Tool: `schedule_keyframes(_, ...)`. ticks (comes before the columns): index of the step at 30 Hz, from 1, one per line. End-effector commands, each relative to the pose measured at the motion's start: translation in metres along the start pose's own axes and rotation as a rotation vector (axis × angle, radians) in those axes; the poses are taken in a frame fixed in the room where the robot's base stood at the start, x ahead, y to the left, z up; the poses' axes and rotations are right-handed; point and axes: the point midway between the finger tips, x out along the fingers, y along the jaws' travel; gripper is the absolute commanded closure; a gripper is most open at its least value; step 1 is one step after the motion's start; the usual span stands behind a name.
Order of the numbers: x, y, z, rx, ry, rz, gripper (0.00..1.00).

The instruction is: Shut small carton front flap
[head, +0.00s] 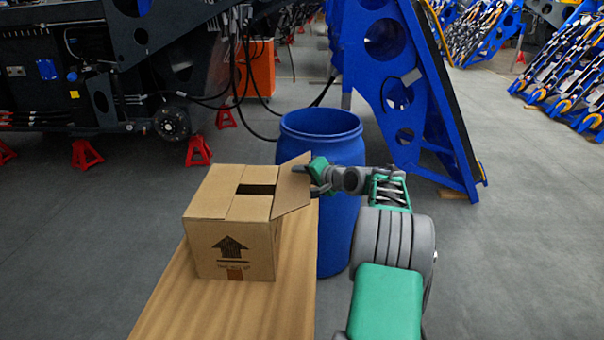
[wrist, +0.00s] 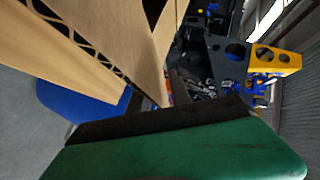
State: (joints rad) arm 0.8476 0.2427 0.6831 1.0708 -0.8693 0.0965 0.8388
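The small brown carton (head: 233,245) stands upright on a wooden surface, its printed arrow side facing me. Two top flaps lie nearly flat, with a dark gap between them. The right-hand flap (head: 292,188) sticks up and out at a slant. My gripper (head: 314,181) is at this flap's outer right side, close to it; contact is unclear. In the wrist view, cardboard with a corrugated edge (wrist: 85,45) rises close in front of one green finger with a dark pad. The other finger is not clear there, so the gripper's opening cannot be judged.
The wooden surface (head: 165,310) has bare room in front of the carton. A blue barrel (head: 338,235) stands close behind and right of it, beside my arm. A blue frame (head: 405,90) rises behind. Red stands (head: 198,151) are on the floor.

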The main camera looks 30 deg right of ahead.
Motion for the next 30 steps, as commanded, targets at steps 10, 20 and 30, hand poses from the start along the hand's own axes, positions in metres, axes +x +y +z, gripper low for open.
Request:
schedule_keyframes(10,-0.0009,0.001,-0.001,0.001,0.002,0.001,0.89)
schedule_keyframes(20,-0.0013,0.0012,-0.0012,0.001,0.002,0.001,1.0)
schedule_keyframes(30,-0.0013,0.0014,-0.0013,0.001,0.002,0.001,1.0)
